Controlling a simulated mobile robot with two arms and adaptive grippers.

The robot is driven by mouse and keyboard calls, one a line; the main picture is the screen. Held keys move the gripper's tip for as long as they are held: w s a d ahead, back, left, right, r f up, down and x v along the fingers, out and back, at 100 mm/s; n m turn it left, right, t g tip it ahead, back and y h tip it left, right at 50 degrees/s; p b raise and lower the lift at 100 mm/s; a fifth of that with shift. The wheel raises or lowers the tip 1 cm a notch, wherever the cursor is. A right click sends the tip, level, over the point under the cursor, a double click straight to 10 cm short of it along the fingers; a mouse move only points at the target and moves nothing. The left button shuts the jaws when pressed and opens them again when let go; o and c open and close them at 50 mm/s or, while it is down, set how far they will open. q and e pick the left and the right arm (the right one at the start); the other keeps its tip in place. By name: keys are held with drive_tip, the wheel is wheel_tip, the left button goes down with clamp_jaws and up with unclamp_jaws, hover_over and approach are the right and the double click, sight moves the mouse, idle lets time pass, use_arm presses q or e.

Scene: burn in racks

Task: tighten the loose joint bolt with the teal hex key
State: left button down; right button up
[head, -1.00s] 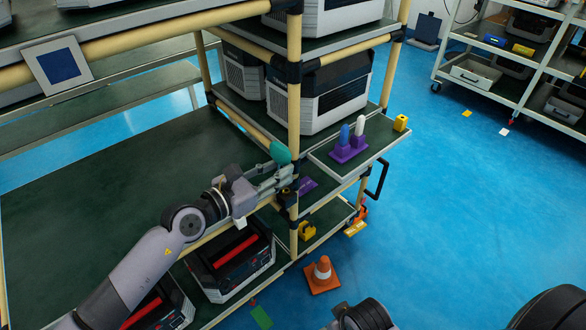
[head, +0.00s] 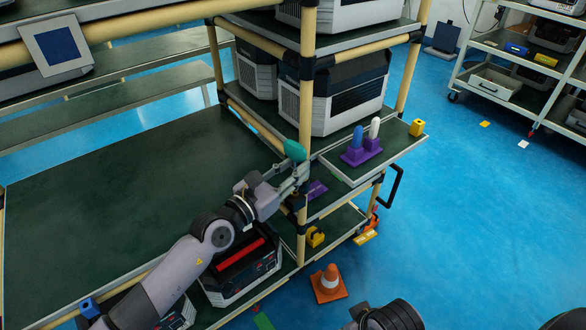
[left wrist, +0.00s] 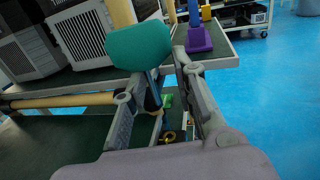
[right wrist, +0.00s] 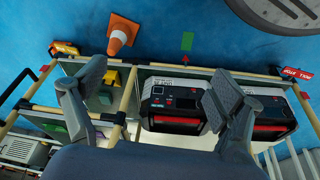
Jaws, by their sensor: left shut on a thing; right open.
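The teal hex key (head: 295,150) is in my left gripper (head: 299,175), its rounded teal handle above the fingers, close to the cream corner post. In the left wrist view the teal handle (left wrist: 138,45) looks large, and its dark shaft runs down between the fingers of the left gripper (left wrist: 160,80). A black pipe joint (head: 297,202) sits on the post just below the gripper. I cannot make out the loose bolt, or whether the key's tip touches it. My right gripper (right wrist: 148,95) is open and empty in the right wrist view.
A side shelf (head: 385,158) beside the post carries a purple holder (head: 361,153) with a blue and a white handle, and a yellow block (head: 417,127). An orange cone (head: 328,284) stands on the floor below. The green deck (head: 110,190) is mostly bare.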

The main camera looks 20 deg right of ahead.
use_arm(q)
wheel_tip(320, 180, down, 2)
drive_tip(key=shift+f+b, duration=0.25)
drive_tip(key=shift+b, duration=0.5)
drive_tip(key=shift+f+b, duration=0.45)
drive_tip(key=shift+f, duration=0.05)
drive_tip(key=shift+f+b, duration=0.35)
drive_tip(key=shift+f, duration=0.3)
use_arm(e)
drive_tip(key=w+a+r+t+y, duration=0.1)
drive_tip(key=w+a+r+t, duration=0.2)
drive_tip(key=w, duration=0.7)
drive_tip(key=shift+a+r+t+y, duration=0.15)
drive_tip(key=shift+r+t+y, duration=0.15)
drive_tip(key=shift+r+t, duration=1.05)
drive_tip(key=shift+f+t, duration=0.25)
drive_tip(key=shift+f, duration=0.05)
use_arm(q)
drive_tip(key=c, duration=1.9)
unclamp_jaws()
clamp_jaws()
